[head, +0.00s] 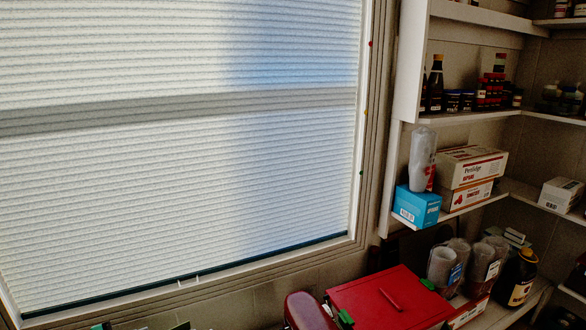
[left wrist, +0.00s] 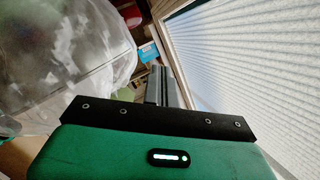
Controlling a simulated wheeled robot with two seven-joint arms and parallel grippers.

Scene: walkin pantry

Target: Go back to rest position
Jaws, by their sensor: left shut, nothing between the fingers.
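My left gripper (left wrist: 160,72) shows in the left wrist view, with its green body and black bar below and its grey fingers together in the middle. Nothing shows between the fingers. A window with a pale pleated blind (left wrist: 245,70) is to its right and a cloudy, translucent plastic surface is to its left. Neither gripper shows in the head view, and my right gripper is in neither view.
The blind (head: 180,130) fills the left of the head view. Shelves at right hold a blue box (head: 417,205), cartons (head: 470,165), and bottles. A red-lidded box (head: 390,300) and clear cups (head: 445,265) stand below. The translucent plastic (left wrist: 75,60) is close to the left wrist camera.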

